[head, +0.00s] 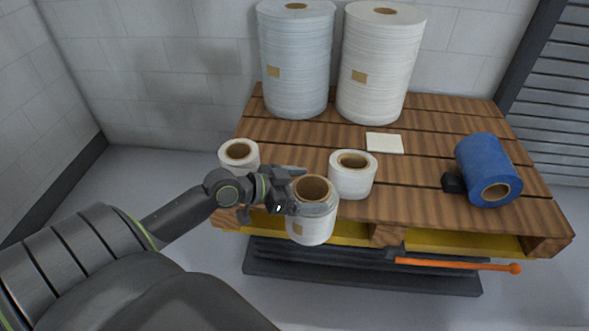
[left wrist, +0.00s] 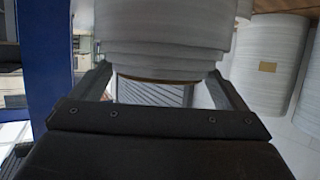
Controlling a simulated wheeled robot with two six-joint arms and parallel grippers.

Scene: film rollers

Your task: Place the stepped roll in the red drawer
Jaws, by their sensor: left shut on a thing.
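The stepped roll (head: 311,226) is white with a brown core and a small tan label. My left gripper (head: 298,190) is shut on it and holds it upright at the front edge of the wooden pallet. In the left wrist view the roll (left wrist: 165,35) fills the space between the two fingers, and its layered, stepped edge shows. No red drawer is in view. My right gripper is not in view.
The wooden pallet (head: 430,205) bears two small white rolls (head: 353,181) (head: 238,160), a blue roll (head: 484,165), a pale card (head: 384,143) and two tall rolls (head: 295,70) (head: 378,75) at the back. An orange-handled bar (head: 455,264) lies under its front.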

